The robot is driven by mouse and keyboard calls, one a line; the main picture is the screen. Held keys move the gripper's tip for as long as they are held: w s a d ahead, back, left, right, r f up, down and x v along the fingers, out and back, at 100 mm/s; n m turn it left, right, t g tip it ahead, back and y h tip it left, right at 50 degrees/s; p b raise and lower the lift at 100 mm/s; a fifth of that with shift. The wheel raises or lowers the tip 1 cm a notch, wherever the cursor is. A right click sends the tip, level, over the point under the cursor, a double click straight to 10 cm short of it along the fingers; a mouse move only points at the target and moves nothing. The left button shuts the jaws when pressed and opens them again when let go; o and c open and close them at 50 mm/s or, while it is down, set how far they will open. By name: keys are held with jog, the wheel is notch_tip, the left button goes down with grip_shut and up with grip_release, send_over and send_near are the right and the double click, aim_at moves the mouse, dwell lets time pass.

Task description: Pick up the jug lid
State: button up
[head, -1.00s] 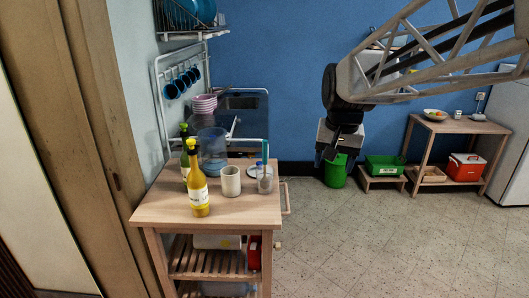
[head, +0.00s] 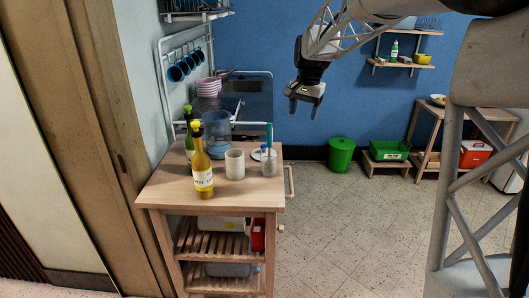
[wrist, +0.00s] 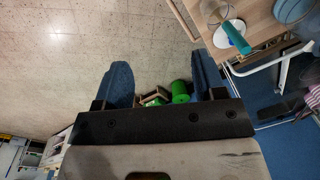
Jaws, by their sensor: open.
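A clear blue-tinted jug (head: 217,146) stands at the back of the wooden trolley top, partly behind bottles. A pale flat disc (head: 259,155) lies near the trolley's back right, partly behind a clear jar (head: 269,165); it also shows in the wrist view (wrist: 236,27). I cannot tell whether this disc or the jug's blue top is the jug lid. My gripper (head: 304,107) is open and empty, in the air right of and above the trolley. In the wrist view its fingers (wrist: 160,76) are apart over the floor, with the trolley at upper right.
A yellow bottle (head: 202,171), a green bottle (head: 188,140) and a beige cup (head: 235,164) stand on the trolley top (head: 245,194). The floor right of the trolley is clear.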

jog(key=w+a+f+m, duration=0.1)
jog(key=w+a+f, duration=0.25)
jog(key=w, duration=0.45)
jog(key=w+a+f+m, duration=0.1)
jog(key=w+a+f, duration=0.1)
jog(key=w+f, duration=0.5)
jog(key=m+g, duration=0.2)
send_over(264, 145)
jog(key=f, duration=0.7)
jog(key=d+f, duration=0.1)
jog(key=f, duration=0.3)
jog(key=shift+s+f, duration=0.25)
jog(key=shift+w+a+f, duration=0.25)
jog(key=shift+w+f, duration=0.1)
jog(key=shift+f, duration=0.15)
jog(key=shift+f, duration=0.1)
jog(key=shift+s+a+f, duration=0.1)
jog(key=shift+s+f, duration=0.05)
jog(key=shift+f, duration=1)
jog(key=shift+f, duration=0.15)
jog(key=shift+s+a+f, duration=0.1)
jog(key=shift+f, duration=1.15)
jog(key=shift+s+a+f, duration=0.1)
jog(key=shift+f, duration=1.15)
